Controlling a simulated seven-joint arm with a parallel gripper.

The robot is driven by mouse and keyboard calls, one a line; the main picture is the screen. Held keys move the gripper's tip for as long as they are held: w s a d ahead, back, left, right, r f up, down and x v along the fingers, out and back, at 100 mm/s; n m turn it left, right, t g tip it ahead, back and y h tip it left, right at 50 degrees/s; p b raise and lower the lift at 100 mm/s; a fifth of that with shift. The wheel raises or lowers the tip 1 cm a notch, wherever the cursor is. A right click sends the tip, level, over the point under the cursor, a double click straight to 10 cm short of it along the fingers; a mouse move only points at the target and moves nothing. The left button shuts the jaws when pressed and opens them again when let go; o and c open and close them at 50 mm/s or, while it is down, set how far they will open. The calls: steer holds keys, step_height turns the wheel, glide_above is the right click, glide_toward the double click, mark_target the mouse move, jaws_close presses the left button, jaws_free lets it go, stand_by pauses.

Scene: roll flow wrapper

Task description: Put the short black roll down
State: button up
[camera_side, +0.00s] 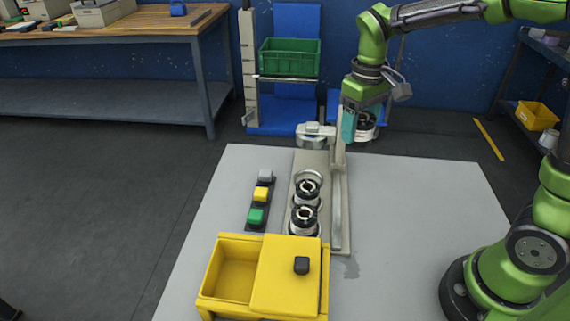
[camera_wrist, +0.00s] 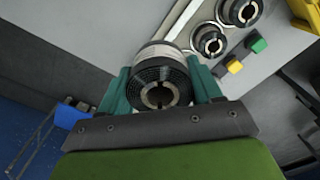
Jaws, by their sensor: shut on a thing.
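My gripper (camera_side: 357,123) is shut on a black roll (camera_wrist: 159,84) with a pale outer side and a round core hole. The teal fingers press on its two sides in the wrist view. In the side view the held roll (camera_side: 368,128) is partly hidden by a finger and hangs in the air near the far edge of the grey table (camera_side: 410,210). Two other black rolls, the farther one (camera_side: 307,188) and the nearer one (camera_side: 304,219), sit on the long plate (camera_side: 325,240) of the wrapper. Both also show in the wrist view.
An upright metal bar and arm (camera_side: 316,131) stand at the plate's far end, close left of the held roll. A button strip (camera_side: 261,197) and a yellow bin (camera_side: 232,275) lie left and in front. The table's right side is clear. A green crate (camera_side: 290,57) stands behind.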

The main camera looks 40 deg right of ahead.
stand_by(0.4)
steer(key=a+f+n, duration=0.2)
steer(key=a+n, duration=0.1)
steer(key=a, duration=0.6)
steer(key=a+f+n, duration=0.2)
steer(key=a+n, duration=0.1)
steer(key=a, duration=0.6)
steer(key=n, duration=0.5)
glide_toward(241, 287)
step_height(241, 287, down, 6)
steer(key=shift+r, duration=0.2)
steer(key=o, duration=0.7)
steer(key=shift+f, duration=0.2)
steer(key=shift+o, duration=0.9)
